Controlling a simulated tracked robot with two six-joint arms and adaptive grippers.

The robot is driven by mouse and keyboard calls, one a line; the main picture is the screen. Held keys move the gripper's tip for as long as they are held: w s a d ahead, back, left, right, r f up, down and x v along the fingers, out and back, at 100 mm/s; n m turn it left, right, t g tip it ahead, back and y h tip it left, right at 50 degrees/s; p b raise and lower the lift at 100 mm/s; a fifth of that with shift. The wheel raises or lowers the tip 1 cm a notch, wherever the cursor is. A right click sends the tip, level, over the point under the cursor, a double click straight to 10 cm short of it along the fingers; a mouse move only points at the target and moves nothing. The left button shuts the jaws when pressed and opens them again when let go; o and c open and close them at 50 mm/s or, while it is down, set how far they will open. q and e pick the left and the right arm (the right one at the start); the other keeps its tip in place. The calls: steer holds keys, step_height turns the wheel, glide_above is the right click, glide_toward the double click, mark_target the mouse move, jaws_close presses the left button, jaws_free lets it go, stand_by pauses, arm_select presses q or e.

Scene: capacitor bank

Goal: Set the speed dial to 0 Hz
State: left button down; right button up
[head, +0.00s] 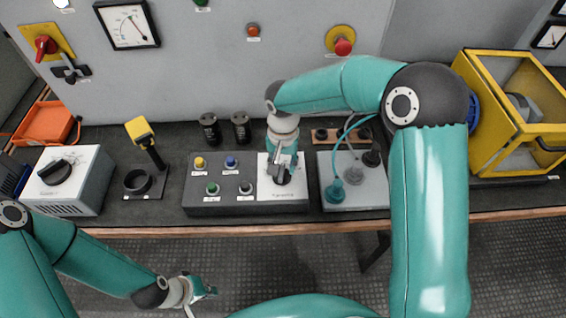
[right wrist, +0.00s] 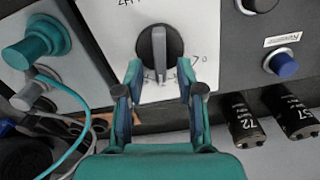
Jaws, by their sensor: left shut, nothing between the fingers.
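The speed dial is a round black knob with a grey bar across it (right wrist: 159,46), on a white panel (head: 291,194) of the grey control box. In the right wrist view the bar runs nearly straight up and down, and a printed 0 shows at its lower right. My right gripper (right wrist: 160,76) is open, with one fingertip on each side of the knob's lower part. I cannot tell whether they touch it. In the head view my right gripper (head: 281,172) hides most of the knob. My left gripper (head: 208,292) is shut and empty, in front of the bench.
Push buttons (head: 213,188) sit beside the panel on the same box. Two black capacitors (head: 210,130) stand behind it. A grey box with teal plugs and a cable (head: 335,192) is to the right. A white box with another black knob (head: 54,172) stands at the left.

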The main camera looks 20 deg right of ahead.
steer(key=shift+f, duration=0.2)
jaws_close()
